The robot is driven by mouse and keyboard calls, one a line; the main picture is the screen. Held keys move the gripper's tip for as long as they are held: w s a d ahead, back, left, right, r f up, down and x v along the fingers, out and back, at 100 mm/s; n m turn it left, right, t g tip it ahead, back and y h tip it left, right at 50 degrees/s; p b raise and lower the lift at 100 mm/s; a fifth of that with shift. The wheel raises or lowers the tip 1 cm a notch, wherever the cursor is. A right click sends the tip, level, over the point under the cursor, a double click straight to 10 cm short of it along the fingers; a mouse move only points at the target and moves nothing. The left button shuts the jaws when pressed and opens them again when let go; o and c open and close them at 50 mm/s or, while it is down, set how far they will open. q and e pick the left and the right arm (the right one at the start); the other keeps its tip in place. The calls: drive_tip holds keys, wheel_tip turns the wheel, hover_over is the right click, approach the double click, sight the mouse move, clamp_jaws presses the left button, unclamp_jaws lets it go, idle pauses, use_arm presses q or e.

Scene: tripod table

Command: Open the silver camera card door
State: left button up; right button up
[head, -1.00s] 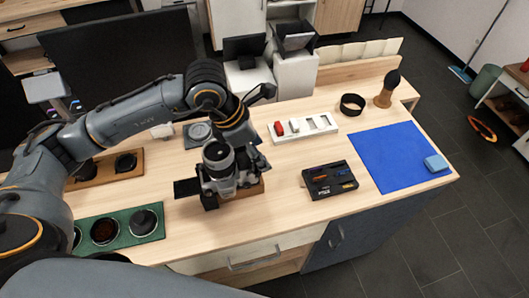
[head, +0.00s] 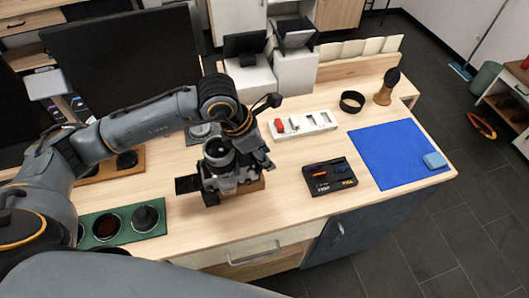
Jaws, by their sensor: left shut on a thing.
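The silver camera (head: 226,184) stands on the wooden table, its black lens (head: 219,152) pointing up and a black flap-like screen (head: 188,184) sticking out at its left. My left gripper (head: 256,163) is at the camera's right side, shut on the camera there. The card door is too small and too covered by the gripper to make out, so I cannot tell how far it stands open. My right gripper is not in view.
A green tray (head: 126,239) with round lens items lies left of the camera. A black case (head: 328,177), white card tray (head: 303,136), black ring (head: 352,101), brush (head: 386,87) and blue mat (head: 397,153) lie to the right. Table front is clear.

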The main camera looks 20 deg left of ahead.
use_arm(q)
drive_tip(key=d+f+g+y, duration=0.1)
drive_tip(key=g+y, duration=0.1)
drive_tip(key=y, duration=0.1)
drive_tip(key=w+d+f+g+y+b, duration=0.1)
drive_tip(key=g+y, duration=0.1)
drive_tip(key=y, duration=0.2)
drive_tip(key=w+f+g+y, duration=0.1)
drive_tip(key=f+g+y, duration=0.1)
drive_tip(key=g+y, duration=0.1)
drive_tip(key=shift+d+y+b, duration=0.3)
drive_tip(key=shift+d, duration=0.1)
drive_tip(key=shift+f+g+y, duration=0.45)
drive_tip(key=shift+g+y, duration=0.05)
drive_tip(key=shift+y, duration=0.1)
drive_tip(key=shift+f+g+y, duration=0.4)
drive_tip(key=shift+y, duration=0.3)
drive_tip(key=shift+s+f, duration=0.1)
